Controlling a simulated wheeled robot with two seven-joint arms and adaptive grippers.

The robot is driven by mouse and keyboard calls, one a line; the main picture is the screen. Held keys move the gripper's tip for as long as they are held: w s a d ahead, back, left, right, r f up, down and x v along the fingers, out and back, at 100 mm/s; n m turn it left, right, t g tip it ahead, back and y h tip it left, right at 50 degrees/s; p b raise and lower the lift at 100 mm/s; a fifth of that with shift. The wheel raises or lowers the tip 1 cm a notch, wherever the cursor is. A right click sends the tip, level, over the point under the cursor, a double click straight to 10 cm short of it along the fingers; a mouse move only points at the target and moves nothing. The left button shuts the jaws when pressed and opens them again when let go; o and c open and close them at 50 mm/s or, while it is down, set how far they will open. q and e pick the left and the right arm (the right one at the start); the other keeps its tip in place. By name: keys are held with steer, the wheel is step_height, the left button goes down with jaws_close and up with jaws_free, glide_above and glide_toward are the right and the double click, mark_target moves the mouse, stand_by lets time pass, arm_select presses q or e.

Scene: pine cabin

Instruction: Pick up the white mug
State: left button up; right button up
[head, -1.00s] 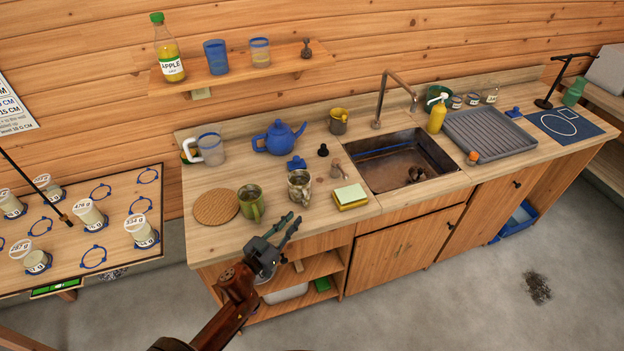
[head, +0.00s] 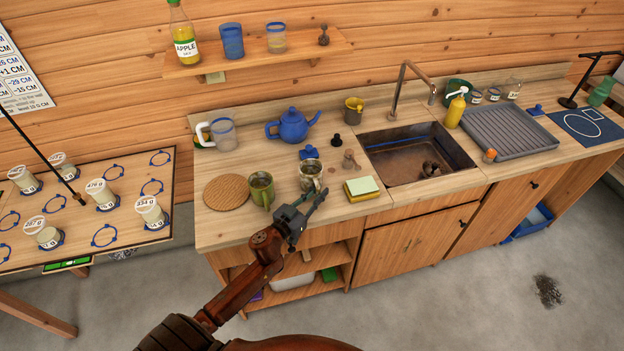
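A mug with a pale, brown-mottled surface (head: 311,178) stands upright on the wooden counter, left of the sink; it is the closest match to a white mug there. My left gripper (head: 316,197) is just in front of it, at the counter's front edge, fingers pointing toward the back right. Its fingers look apart with nothing between them. The fingertips overlap the mug's lower part in the picture; I cannot tell whether they touch it. My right gripper is not in view.
A green mug (head: 262,190) stands close left of the pale mug, beside a round woven mat (head: 227,192). A sponge stack (head: 361,189) lies to the right. Behind are a blue teapot (head: 292,126), a white-handled jug (head: 222,135) and the sink (head: 405,170).

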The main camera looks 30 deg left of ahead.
arm_select(q)
steer(key=c, duration=0.4)
jaws_close()
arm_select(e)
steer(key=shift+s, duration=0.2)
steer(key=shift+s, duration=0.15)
arm_select(q)
steer(key=shift+r, duration=0.2)
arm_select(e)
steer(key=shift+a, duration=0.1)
arm_select(q)
steer(key=shift+r+p, duration=0.4)
steer(key=shift+r, duration=0.4)
steer(key=s+d+r+p, duration=0.3)
steer(key=s+d+r, duration=0.5)
steer(key=s+r, duration=0.2)
steer(key=shift+s+d+r+p, duration=0.35)
steer(key=shift+d+r+p, duration=0.05)
steer(key=shift+r, duration=0.15)
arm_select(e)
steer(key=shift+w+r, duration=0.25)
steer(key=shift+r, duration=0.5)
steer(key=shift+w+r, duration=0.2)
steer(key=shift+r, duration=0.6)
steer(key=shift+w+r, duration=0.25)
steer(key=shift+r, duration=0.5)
